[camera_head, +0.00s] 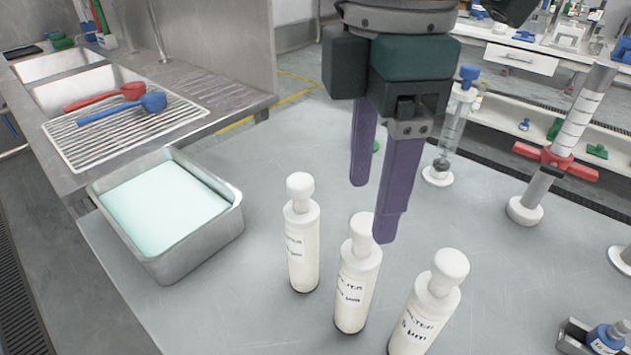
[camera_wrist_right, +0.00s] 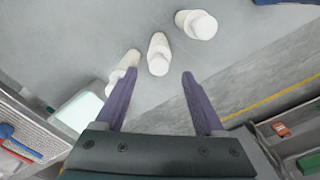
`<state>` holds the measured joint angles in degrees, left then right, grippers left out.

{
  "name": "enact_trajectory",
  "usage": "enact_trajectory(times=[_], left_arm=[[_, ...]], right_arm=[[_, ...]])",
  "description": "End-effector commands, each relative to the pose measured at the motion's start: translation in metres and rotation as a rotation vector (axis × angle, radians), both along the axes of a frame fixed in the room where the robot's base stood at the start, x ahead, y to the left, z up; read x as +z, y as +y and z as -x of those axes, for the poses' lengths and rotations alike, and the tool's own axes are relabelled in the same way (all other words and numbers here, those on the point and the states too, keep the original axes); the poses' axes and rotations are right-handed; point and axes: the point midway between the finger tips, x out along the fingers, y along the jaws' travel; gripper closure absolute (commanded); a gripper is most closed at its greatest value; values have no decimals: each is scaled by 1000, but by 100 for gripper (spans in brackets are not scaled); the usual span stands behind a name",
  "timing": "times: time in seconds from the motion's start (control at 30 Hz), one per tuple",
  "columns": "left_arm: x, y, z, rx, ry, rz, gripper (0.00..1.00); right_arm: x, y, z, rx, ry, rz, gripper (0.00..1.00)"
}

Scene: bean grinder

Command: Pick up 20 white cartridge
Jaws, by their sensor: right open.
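Three white cartridges with knobbed tops and black print stand upright in a row on the grey table: left cartridge (camera_head: 302,245), middle cartridge (camera_head: 352,290), right cartridge (camera_head: 425,315). The right one's label ends in "5 µm"; the other numbers are too small to read surely. My right gripper (camera_head: 372,214) points down with purple fingers apart and empty, above and behind the middle cartridge. In the right wrist view the middle cartridge (camera_wrist_right: 158,56) shows just beyond the open fingertips (camera_wrist_right: 158,74), and the left cartridge (camera_wrist_right: 117,76) is partly hidden by a finger. My left gripper is out of view.
A metal tray (camera_head: 236,222) with a pale green slab stands at the left. A sink with a rack (camera_head: 75,150) and red and blue scoops lies behind it. A clear column (camera_head: 450,140) and a red-clamped tube (camera_head: 565,130) stand right. The table centre behind the cartridges is clear.

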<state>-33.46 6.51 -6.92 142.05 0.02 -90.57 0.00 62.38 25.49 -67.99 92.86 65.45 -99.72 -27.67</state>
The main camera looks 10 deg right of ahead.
Motion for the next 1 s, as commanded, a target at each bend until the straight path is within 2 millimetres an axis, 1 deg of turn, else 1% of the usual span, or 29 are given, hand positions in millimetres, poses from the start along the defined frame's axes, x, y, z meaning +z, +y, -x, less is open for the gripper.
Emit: enact_trajectory(times=[0.07, 0.33, 0.43, 0.63, 1.0], left_arm=[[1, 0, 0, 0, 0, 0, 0], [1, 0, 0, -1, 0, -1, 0], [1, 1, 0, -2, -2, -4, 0], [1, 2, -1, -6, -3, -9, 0], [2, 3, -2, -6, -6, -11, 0]], right_arm=[[-7, -1, 0, -2, 1, 2, 29], [-48, -1, 1, -2, 1, 2, 29], [-53, -1, 1, 0, -2, 1, 29], [-53, -1, 1, 0, -2, 1, 29], [-53, -1, 0, 0, -2, 0, 70]])
